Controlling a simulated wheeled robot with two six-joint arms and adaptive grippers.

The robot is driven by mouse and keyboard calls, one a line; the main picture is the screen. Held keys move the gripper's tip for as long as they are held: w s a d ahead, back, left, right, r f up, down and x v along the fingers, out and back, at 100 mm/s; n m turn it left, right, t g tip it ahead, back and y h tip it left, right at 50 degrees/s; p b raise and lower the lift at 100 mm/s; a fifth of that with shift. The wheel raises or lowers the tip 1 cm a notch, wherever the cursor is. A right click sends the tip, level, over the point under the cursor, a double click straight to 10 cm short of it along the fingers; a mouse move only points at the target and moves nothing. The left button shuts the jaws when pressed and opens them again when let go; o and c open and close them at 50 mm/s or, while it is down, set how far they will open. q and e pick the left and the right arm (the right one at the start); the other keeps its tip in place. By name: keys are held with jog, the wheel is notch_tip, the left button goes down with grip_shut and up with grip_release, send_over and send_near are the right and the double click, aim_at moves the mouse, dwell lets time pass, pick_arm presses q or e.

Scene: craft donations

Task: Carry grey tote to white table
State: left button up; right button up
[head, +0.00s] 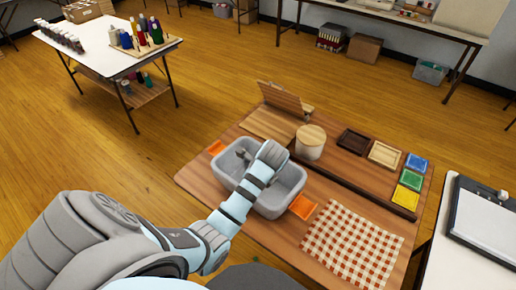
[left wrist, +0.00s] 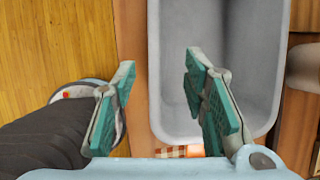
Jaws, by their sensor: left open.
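The grey tote (head: 284,197) sits upright on a wooden table (head: 205,180) in the head view, and its inside looks empty. My left arm reaches across it. My left gripper (head: 243,153) is at the tote's far side, partly hidden by the wrist. In the left wrist view the left gripper (left wrist: 158,62) is open. One finger is outside the tote's wall (left wrist: 153,85) and the other is over its inside; contact is not visible. White-topped tables stand at the upper left (head: 95,52), at the back (head: 400,17) and at the right edge (head: 432,243). My right gripper is not in view.
Beside the tote are orange pieces (head: 303,207), a round wooden-lidded canister (head: 310,143), small trays (head: 385,154) and a checked cloth (head: 352,243). The upper-left table carries bottles and a thread rack (head: 140,42). Floor (head: 110,165) between the tables is clear.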

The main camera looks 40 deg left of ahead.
pick_arm(q)
jog(key=b+x, duration=0.1)
jog(key=x, duration=0.8)
jog(key=s+b+x, duration=0.1)
jog(key=x, duration=0.3)
jog(key=shift+a+f+b, duration=0.25)
jog(key=shift+f+b, duration=0.05)
jog(key=shift+b, duration=0.05)
jog(key=shift+c, duration=0.6)
jog(key=shift+r, duration=0.1)
grip_shut()
